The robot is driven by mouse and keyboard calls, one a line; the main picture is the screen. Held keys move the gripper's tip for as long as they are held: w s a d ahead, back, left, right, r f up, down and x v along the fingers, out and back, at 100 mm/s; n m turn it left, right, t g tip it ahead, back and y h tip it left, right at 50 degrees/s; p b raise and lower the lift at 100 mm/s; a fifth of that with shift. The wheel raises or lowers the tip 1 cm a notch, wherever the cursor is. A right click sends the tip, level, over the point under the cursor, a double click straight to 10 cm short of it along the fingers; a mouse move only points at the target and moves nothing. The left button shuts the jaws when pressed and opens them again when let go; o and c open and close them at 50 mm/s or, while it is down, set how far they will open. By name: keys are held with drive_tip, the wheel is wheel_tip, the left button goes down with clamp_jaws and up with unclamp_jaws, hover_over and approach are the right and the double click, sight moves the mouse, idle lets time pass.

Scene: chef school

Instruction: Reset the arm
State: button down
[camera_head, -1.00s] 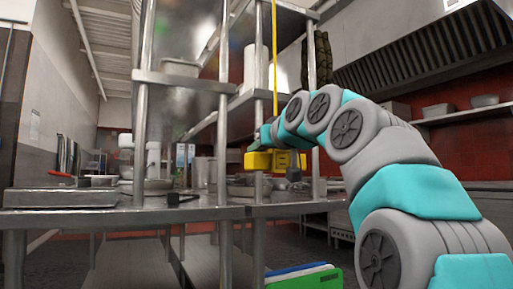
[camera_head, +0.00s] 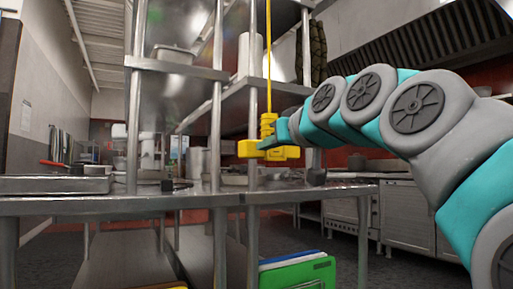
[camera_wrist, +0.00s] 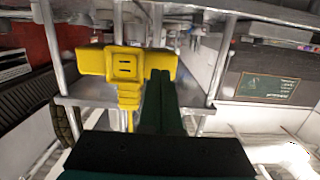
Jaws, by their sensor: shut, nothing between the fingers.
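My arm reaches in from the right of the head view, and its teal end, my gripper (camera_head: 272,142), is in front of the yellow hanging outlet box (camera_head: 250,149). In the wrist view, my gripper (camera_wrist: 160,75) shows as two dark green fingers pressed together, with nothing between them. The yellow box (camera_wrist: 124,65) shows beside and behind the fingers there. I cannot tell whether the fingers touch it.
A steel table (camera_head: 100,205) with shelf posts stands at the left and middle. A metal tray (camera_head: 55,184) lies on it. Green and blue boards (camera_head: 298,274) stand below. An oven range (camera_head: 405,215) is at the back right. A yellow cord (camera_head: 268,60) hangs above the box.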

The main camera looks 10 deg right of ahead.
drive_tip(key=shift+v, duration=0.95)
drive_tip(key=shift+f, duration=0.15)
wheel_tip(320, 180, down, 13)
drive_tip(key=a+g, duration=0.3)
drive_tip(key=s+f+m+g+h, duration=0.1)
drive_tip(key=s+f+g, duration=0.3)
drive_tip(key=f, duration=0.6)
drive_tip(key=s+f+g+h, duration=0.1)
drive_tip(key=s+f+g, duration=0.1)
drive_tip(key=s+f, duration=0.65)
drive_tip(key=s+f+m+g+h, duration=0.1)
drive_tip(key=s+f+g, duration=0.15)
drive_tip(key=f, duration=1.05)
drive_tip(key=s+d+f+m+g+h, duration=0.1)
drive_tip(key=s+d+f+g, duration=0.15)
drive_tip(key=s+f, duration=0.55)
drive_tip(key=s+d+f+m+g+h, duration=0.1)
drive_tip(key=s+d+f+g, duration=0.15)
drive_tip(key=s+f, duration=0.55)
wheel_tip(320, 180, up, 17)
drive_tip(key=s+g+p, duration=0.1)
drive_tip(key=s+p, duration=0.1)
drive_tip(key=p, duration=1.3)
drive_tip(key=shift+s, duration=0.2)
